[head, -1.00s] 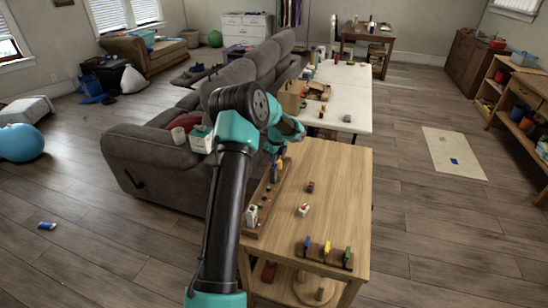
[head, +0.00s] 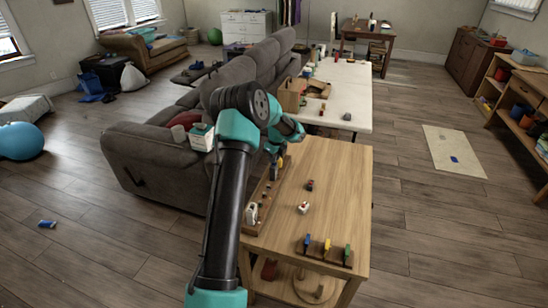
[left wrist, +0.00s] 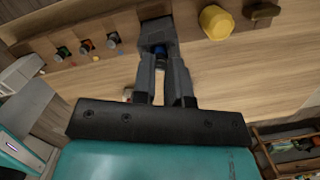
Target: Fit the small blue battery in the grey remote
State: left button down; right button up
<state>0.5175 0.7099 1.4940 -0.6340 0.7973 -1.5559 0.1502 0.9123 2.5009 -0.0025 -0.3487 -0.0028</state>
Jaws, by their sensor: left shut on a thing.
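My left gripper (head: 276,158) is over the left long side of the near wooden table, by a narrow wooden strip with small things on it. A dark block lies just beyond the fingertips. I cannot make out the grey remote for certain. My right gripper is in neither view.
The near wooden table (head: 330,180) carries a rack with blue, yellow and green pieces (head: 326,250) at its front and a small white-and-red thing (head: 304,208). A yellow knob-like piece (left wrist: 216,22) is right of the fingers. The grey sofa (head: 165,155) stands close on the left.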

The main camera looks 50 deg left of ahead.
pick_arm(q)
jog(key=shift+f, duration=0.55)
dwell(0.4)
jog(key=c, duration=1.1)
grip_release()
jog(key=d+r, duration=0.1)
jog(key=r, duration=1)
jog(key=d+r, duration=0.1)
jog(key=r, duration=0.5)
jog(key=shift+w+d+r, duration=0.1)
jog(key=shift+w+d, duration=0.05)
jog(key=shift+d, duration=0.15)
